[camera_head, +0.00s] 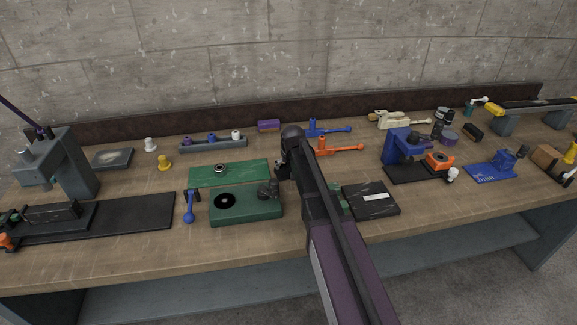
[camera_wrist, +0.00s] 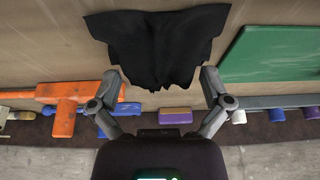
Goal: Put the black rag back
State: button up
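The black rag (camera_wrist: 158,42) shows in the wrist view as a rumpled dark cloth with uneven edges, against the wooden bench top. Its narrower end lies between the two spread fingers of my gripper (camera_wrist: 161,78). The fingers are wide apart, one on each side of the cloth, and do not pinch it. In the head view my gripper (camera_head: 283,170) is over the middle of the bench, at the right end of the green mat (camera_head: 228,173). My arm covers the area there, and I cannot make out the rag in that view.
An orange tool (camera_head: 340,150) and a blue tool (camera_head: 328,129) lie behind my gripper. A green box (camera_head: 245,208) stands in front left, a black case (camera_head: 371,199) to the right. A blue machine (camera_head: 405,147) is farther right. Bare wood shows along the front edge.

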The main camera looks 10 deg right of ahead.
dwell(0.4)
jog(key=p+v, duration=1.2)
jog(key=v, duration=0.1)
jog(key=shift+s+r+p, duration=0.2)
jog(key=shift+r+p, duration=0.1)
jog(key=shift+d, duration=0.1)
dwell(0.8)
jog(key=s+f+g, duration=0.1)
jog(key=s+g, duration=0.3)
jog(key=s, duration=1.9)
jog(key=shift+s+a+f+g, duration=0.2)
jog(key=shift+s+g, duration=0.1)
jog(key=shift+s, duration=0.05)
